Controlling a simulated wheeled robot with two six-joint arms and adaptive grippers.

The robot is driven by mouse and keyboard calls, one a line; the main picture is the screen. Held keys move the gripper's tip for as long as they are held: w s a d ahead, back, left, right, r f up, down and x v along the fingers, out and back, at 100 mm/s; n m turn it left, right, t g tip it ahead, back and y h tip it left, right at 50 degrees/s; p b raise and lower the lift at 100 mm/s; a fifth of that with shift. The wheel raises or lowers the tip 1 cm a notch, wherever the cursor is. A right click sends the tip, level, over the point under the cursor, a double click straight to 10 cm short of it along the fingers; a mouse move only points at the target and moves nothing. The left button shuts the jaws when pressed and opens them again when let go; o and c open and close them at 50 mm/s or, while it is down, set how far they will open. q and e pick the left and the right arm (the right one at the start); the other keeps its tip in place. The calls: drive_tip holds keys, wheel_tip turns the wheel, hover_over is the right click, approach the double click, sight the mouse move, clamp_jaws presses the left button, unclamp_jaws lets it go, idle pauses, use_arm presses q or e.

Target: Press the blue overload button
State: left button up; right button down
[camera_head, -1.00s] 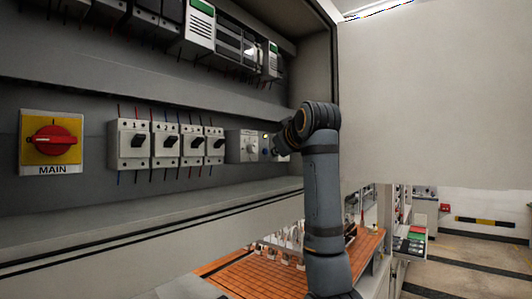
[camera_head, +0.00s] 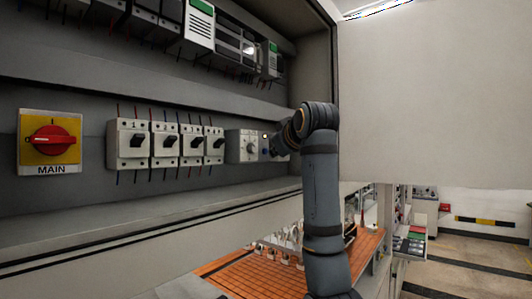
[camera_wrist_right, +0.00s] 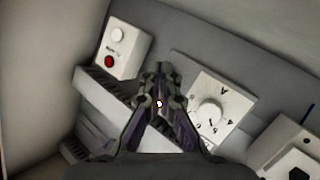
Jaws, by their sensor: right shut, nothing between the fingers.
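The overload unit (camera_head: 243,146) is a pale box with a round dial, on the cabinet panel right of the breakers. At its right side are a small lit lamp (camera_head: 265,136) and, below it, the small blue button (camera_head: 265,151). My right gripper (camera_head: 276,149) is shut and empty, close to the button's right side; contact cannot be told. In the right wrist view the shut fingers (camera_wrist_right: 159,75) point at the panel beside the dial box (camera_wrist_right: 216,108). A lit spot shows between the fingers; the blue button is hidden there. My left gripper is not in view.
A red MAIN switch (camera_head: 53,140) on yellow and several breakers (camera_head: 129,144) line the panel to the left. In the right wrist view a box with a red button (camera_wrist_right: 122,50) is near the fingers. The cabinet door (camera_head: 430,90) stands at the right.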

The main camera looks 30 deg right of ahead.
drive_tip(key=shift+w+a, duration=0.15)
drive_tip(key=shift+w, duration=0.1)
drive_tip(key=shift+w+a, duration=0.15)
drive_tip(key=shift+w, duration=0.2)
idle(0.9)
drive_tip(key=shift+s, duration=0.1)
drive_tip(key=shift+s+d+b, duration=0.3)
drive_tip(key=shift+s+b, duration=0.15)
drive_tip(key=shift+s, duration=0.15)
drive_tip(key=shift+s+d+f+b, duration=0.15)
drive_tip(key=shift+s+d+b, duration=0.1)
drive_tip(key=shift+s+b, duration=0.35)
drive_tip(key=shift+s+d+b, duration=0.25)
drive_tip(key=shift+s+d, duration=0.05)
drive_tip(key=shift+s, duration=0.35)
drive_tip(key=shift+s+d+b, duration=0.25)
drive_tip(key=shift+s, duration=0.35)
drive_tip(key=shift+s+d, duration=0.2)
drive_tip(key=shift+s, duration=0.3)
